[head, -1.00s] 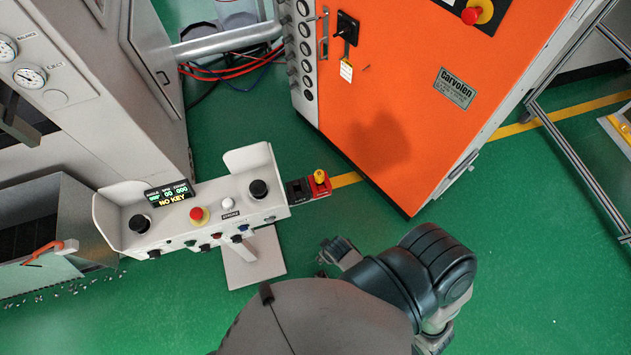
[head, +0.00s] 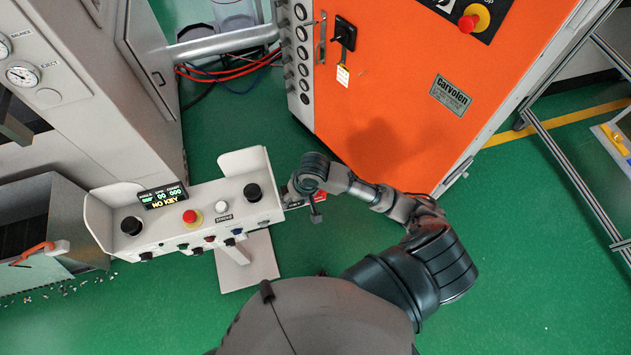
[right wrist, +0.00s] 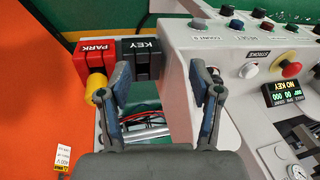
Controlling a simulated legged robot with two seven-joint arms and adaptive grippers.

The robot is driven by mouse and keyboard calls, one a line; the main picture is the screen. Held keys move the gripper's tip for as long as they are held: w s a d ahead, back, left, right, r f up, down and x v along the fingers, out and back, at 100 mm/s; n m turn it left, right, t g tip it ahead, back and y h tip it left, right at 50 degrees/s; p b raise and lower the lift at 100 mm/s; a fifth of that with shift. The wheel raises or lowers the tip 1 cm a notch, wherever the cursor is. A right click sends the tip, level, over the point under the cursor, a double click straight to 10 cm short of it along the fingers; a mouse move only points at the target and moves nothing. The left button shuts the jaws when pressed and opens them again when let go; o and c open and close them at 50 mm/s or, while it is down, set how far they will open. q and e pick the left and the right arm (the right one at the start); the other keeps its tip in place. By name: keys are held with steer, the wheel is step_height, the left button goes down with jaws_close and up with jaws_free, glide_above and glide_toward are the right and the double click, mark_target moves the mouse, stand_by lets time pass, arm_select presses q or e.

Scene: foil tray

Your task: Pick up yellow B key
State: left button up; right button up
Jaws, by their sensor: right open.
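The yellow key (right wrist: 97,86) sits in the red block marked PARK (right wrist: 94,52) in the right wrist view; I cannot read a letter on it. The black KEY block (right wrist: 147,58) is beside it. My right gripper (right wrist: 158,85) is open and empty, with the KEY block beyond the gap between its fingers. The left finger in that view overlaps the key's edge; I cannot tell whether they touch. In the head view my right gripper (head: 303,197) is at the right end of the grey control console (head: 170,228) and hides the key. My left gripper is not in view.
The console display (head: 163,196) reads NO KEY. A red button (head: 190,216) and several knobs stand on the console. An orange cabinet (head: 400,90) with a hanging tag (head: 343,75) stands behind my right arm.

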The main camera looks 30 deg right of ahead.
steer(key=w+d+r+m+g+h, duration=0.2)
steer(key=w+d+r+m, duration=0.35)
steer(key=d+r, duration=0.4)
steer(key=shift+m, duration=0.65)
steer(key=f, duration=0.8)
steer(key=f+b, duration=0.1)
steer(key=f, duration=0.3)
steer(key=shift+d, duration=0.3)
steer(key=shift+w+a+f, duration=0.1)
steer(key=shift+a+f, duration=0.05)
steer(key=shift+f, duration=1.35)
steer(key=shift+a+f, duration=0.15)
steer(key=shift+f, duration=1.3)
jaws_close()
